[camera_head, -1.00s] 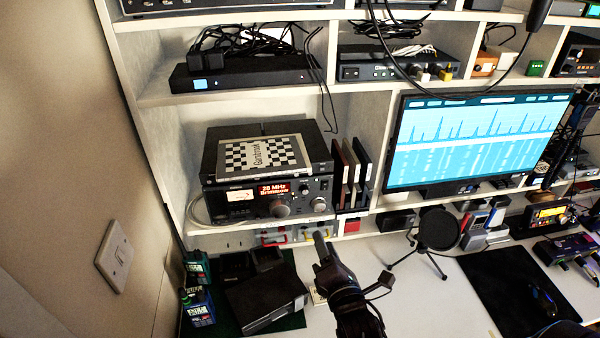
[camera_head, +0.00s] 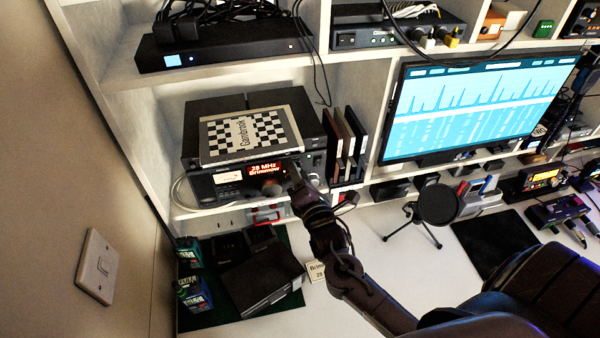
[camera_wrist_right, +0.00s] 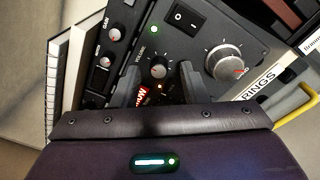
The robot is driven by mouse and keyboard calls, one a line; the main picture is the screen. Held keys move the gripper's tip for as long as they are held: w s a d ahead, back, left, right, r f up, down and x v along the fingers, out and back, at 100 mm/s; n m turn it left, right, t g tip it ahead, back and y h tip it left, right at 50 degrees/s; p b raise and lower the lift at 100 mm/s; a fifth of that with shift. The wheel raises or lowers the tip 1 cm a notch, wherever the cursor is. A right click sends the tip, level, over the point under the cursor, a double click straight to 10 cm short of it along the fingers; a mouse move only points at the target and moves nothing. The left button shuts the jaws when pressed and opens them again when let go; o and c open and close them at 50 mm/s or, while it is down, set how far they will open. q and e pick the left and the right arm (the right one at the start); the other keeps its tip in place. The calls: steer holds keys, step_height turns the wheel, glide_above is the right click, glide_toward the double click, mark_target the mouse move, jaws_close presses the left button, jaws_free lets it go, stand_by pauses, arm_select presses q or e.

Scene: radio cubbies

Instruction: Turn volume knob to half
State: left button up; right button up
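The radio (camera_head: 228,178), a dark box with a lit red display, sits in the left cubby. My right gripper (camera_head: 296,178) is at the right part of its front panel and hides some controls there. In the right wrist view the small volume knob (camera_wrist_right: 158,71), under the label VOLUME, lies between the two fingertips of my right gripper (camera_wrist_right: 160,84). The fingers are apart, one on each side of the knob; I cannot tell if they touch it. The knob's pointer is too small to read. My left gripper is not in view.
A larger silver knob (camera_wrist_right: 223,64) and a power switch (camera_wrist_right: 186,16) are close to the fingers. A checkered Gambrook booklet (camera_head: 250,133) lies on top of the radio. Upright books (camera_head: 345,145) stand to its right. A microphone on a tripod (camera_head: 436,205) stands on the desk.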

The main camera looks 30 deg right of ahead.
jaws_close()
stand_by(0.3)
